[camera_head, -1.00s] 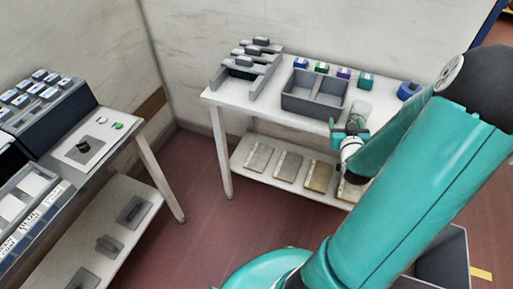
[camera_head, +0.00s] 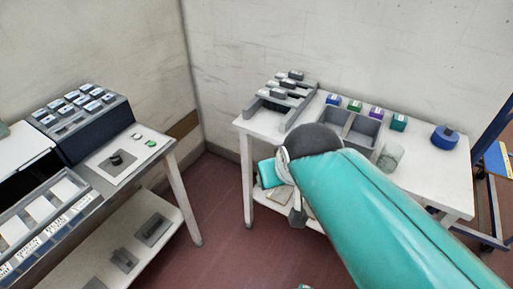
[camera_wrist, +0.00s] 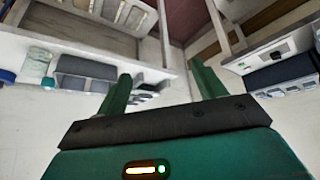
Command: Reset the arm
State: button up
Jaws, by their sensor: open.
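My teal arm (camera_head: 385,210) reaches in from the lower right of the head view. It bends at a dark joint in front of the far white table. My gripper's fingers are not clear in the head view. In the wrist view my gripper (camera_wrist: 160,85) shows two green fingers spread wide apart, with nothing between them. It is open and empty, and apart from the tables.
The far table (camera_head: 258,124) bears a grey rack (camera_head: 283,97), a two-part grey bin (camera_head: 349,128), small coloured boxes, a clear glass (camera_head: 390,156) and a blue round item (camera_head: 444,137). At left stands a control bench (camera_head: 90,175). Red floor lies between.

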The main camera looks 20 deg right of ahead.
jog(key=shift+g+y, duration=0.4)
jog(key=s+a, duration=0.2)
jog(key=s, duration=0.1)
jog(key=shift+s+a+r, duration=0.1)
jog(key=shift+a+r, duration=0.15)
jog(key=shift+r, duration=0.15)
dwell(0.4)
